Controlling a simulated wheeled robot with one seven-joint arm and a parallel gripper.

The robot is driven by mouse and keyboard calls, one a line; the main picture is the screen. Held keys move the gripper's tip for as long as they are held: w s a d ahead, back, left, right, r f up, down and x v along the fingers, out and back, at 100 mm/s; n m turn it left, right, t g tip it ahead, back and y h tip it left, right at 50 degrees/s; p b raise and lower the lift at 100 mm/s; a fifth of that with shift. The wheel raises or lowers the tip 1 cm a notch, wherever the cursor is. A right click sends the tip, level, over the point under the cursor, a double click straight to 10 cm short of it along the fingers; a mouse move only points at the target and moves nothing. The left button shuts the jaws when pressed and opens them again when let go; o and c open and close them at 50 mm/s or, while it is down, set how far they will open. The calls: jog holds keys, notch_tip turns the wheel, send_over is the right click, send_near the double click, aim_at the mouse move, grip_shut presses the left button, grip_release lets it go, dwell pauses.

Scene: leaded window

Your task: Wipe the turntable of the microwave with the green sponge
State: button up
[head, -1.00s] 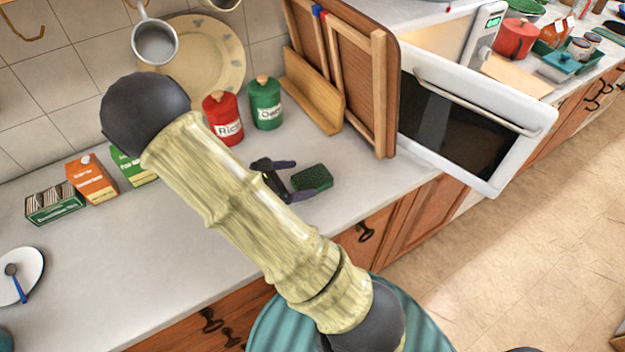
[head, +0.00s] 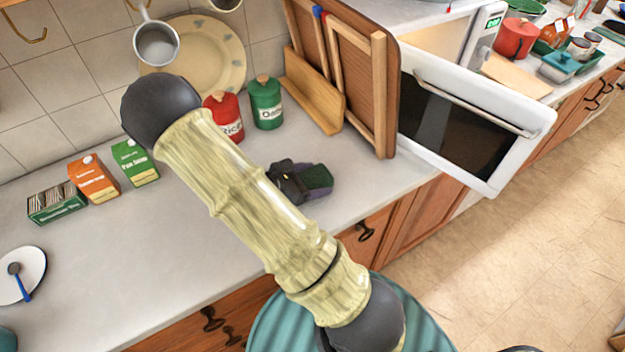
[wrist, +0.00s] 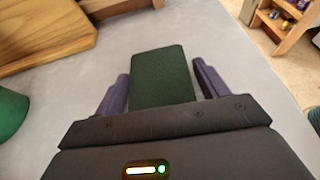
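The green sponge (head: 319,175) lies on the grey counter, right of my arm in the head view. In the wrist view the sponge (wrist: 162,78) sits between the two purple fingers, with a narrow gap on each side. My gripper (wrist: 161,70) is open around it, low over the counter; in the head view my gripper (head: 308,180) is partly hidden by my arm. The white microwave (head: 483,38) stands at the upper right with its door (head: 475,125) swung open. Its turntable is not visible.
Wooden boards (head: 365,85) in a rack stand between the sponge and the microwave. A red canister (head: 226,115) and a green canister (head: 266,103) stand behind my gripper. Cartons (head: 135,163) stand at the left. The counter's front strip is clear.

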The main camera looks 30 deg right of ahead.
aim_at(312, 177)
jog(key=shift+w, duration=0.1)
jog(key=c, duration=0.7)
jog(key=shift+a+r, duration=0.1)
jog(key=shift+r, duration=0.25)
notch_tip(312, 177, up, 9)
jog(key=shift+r, duration=0.15)
jog(key=o, duration=0.4)
jog(key=shift+c, duration=0.2)
jog(key=c, duration=0.3)
